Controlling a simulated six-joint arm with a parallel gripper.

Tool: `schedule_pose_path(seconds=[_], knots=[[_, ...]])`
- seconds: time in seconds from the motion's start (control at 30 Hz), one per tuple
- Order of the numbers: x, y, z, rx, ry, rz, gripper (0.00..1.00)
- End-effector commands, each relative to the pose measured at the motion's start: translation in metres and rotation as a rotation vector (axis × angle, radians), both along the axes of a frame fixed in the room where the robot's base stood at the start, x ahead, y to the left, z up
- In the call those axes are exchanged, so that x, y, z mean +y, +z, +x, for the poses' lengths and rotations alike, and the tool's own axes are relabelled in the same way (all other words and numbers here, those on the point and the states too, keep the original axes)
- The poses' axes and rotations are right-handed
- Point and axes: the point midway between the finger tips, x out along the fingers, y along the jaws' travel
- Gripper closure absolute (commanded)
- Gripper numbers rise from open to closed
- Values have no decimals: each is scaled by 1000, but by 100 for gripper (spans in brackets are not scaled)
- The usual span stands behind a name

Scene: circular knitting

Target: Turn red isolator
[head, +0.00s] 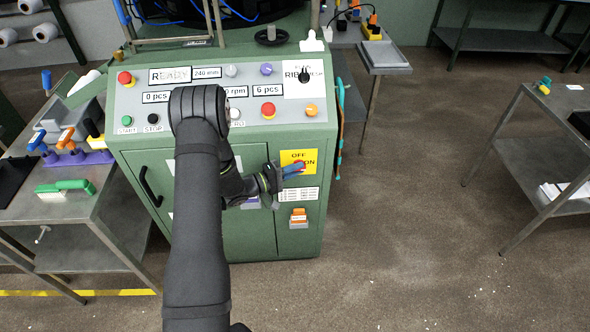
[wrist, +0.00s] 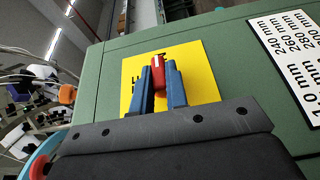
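The red isolator (wrist: 158,74) is a small red handle with a white mark, on a yellow plate (wrist: 200,75) on the green machine cabinet. In the head view the yellow plate (head: 310,155) reads OFF at the top and ON at the right; my gripper hides much of it. My gripper (wrist: 160,78) has its two blue fingers on either side of the red handle, and they look closed on it. In the head view my gripper (head: 293,170) reaches the plate from the left. How the handle's base is turned is hidden.
The control panel (head: 140,100) with buttons and a red emergency stop (head: 268,110) is above. An orange-handled part (head: 298,217) is below the plate. A side table (head: 75,205) with tools stands left. The floor at right is clear up to another table (head: 540,150).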

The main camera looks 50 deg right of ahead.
Motion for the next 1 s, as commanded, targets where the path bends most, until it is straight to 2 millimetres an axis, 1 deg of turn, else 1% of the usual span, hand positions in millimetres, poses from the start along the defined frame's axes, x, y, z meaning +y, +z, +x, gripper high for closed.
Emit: schedule_pose_path(seconds=[0.27, 0.47, 1.0], knots=[[0, 0, 1, 3, 2, -4, 100], [0, -1, 1, 43, 3, -45, 100], [-1, -8, 0, 317, 4, -319, 100]])
